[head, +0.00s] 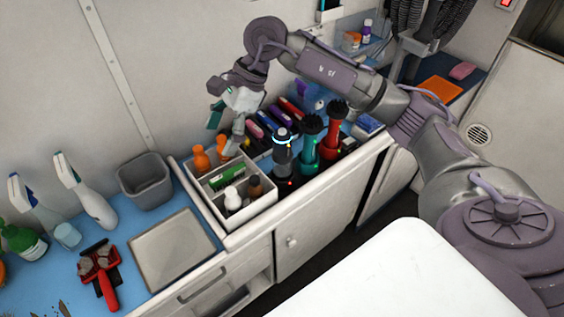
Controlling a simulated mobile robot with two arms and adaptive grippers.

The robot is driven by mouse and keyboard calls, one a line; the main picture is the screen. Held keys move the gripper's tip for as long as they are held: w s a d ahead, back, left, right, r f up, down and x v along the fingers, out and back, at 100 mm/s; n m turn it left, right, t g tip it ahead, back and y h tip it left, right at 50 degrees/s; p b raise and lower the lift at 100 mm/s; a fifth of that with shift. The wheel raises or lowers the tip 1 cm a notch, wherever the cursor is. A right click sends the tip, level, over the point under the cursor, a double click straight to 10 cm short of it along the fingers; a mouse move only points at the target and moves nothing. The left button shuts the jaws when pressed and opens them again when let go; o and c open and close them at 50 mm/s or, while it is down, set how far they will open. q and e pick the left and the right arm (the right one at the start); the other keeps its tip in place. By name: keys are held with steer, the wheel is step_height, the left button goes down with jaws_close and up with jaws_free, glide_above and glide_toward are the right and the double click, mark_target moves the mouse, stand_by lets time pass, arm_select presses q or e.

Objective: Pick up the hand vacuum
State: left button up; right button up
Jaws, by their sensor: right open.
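My right gripper (226,138) hangs open and empty above the back of the counter, over the white divided caddy. Several upright hand-held devices stand to its right. One is dark grey and black with a glowing ring (282,158), one is teal with a black top (310,140), and one is red with a black top (331,132). The grey one looks most like the hand vacuum, but I cannot tell for sure. The gripper is apart from all three. My left gripper is out of view.
The white caddy (262,208) holds orange, white and brown bottles. A row of coloured clippers (268,121) lies behind the devices. A grey bin (145,180), a flat tray (172,249), spray bottles (85,192) and a red brush (104,275) are at left.

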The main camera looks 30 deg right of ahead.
mark_target(282, 130)
steer(key=d+r+h, duration=0.2)
steer(key=d+h, duration=0.1)
steer(key=d, duration=0.5)
steer(key=d+r+h, duration=0.2)
steer(key=d+h, duration=0.1)
steer(key=d, duration=0.4)
steer(key=shift+m+g, duration=0.3)
steer(key=shift+m, duration=0.1)
steer(key=f, duration=0.3)
steer(key=f+p, duration=0.1)
steer(key=f, duration=0.1)
steer(key=f+p, duration=0.1)
steer(key=f, duration=0.2)
steer(key=shift+d+f, duration=0.3)
steer(key=shift+w+a+f+p, duration=0.1)
steer(key=shift+a+f+p, duration=0.05)
steer(key=shift+f+p, duration=0.4)
steer(key=f, duration=0.1)
steer(key=f+p, duration=0.1)
steer(key=f, duration=0.1)
steer(key=shift+w+f, duration=0.25)
steer(key=shift+f, duration=0.45)
steer(key=c, duration=1.2)
steer(key=shift+r, duration=0.1)
steer(key=shift+c, duration=0.2)
steer(key=shift+w, duration=0.1)
